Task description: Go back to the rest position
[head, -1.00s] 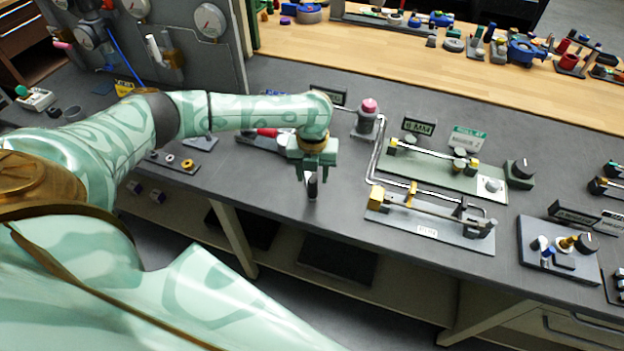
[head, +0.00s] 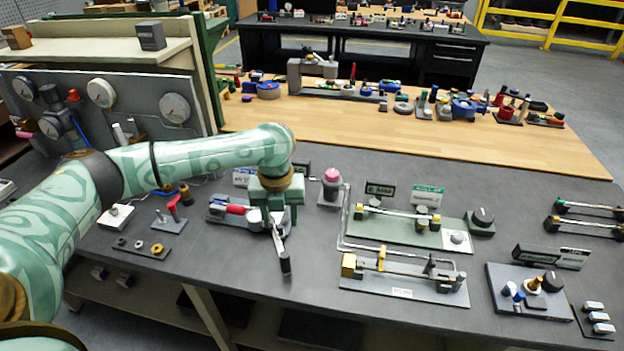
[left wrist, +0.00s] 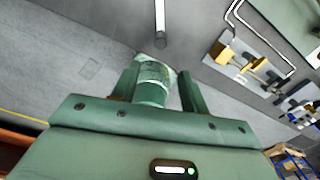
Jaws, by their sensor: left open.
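My left gripper (head: 276,218) is above the grey bench, over the back part of a metal lever with a black grip (head: 285,264). The lever points toward the bench's front edge. In the left wrist view the two fingers (left wrist: 160,88) are apart with nothing held between them. The lever's grip (left wrist: 160,40) shows beyond the fingertips, clear of them. The lever's base is partly hidden behind the gripper. A red-handled part (head: 236,209) lies just left of the gripper. My right gripper is not in view.
A pink-topped grey post (head: 331,182) stands right of the gripper. A gauge panel (head: 140,120) rises at the left, near my arm. The wooden bench (head: 380,140) behind holds several parts.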

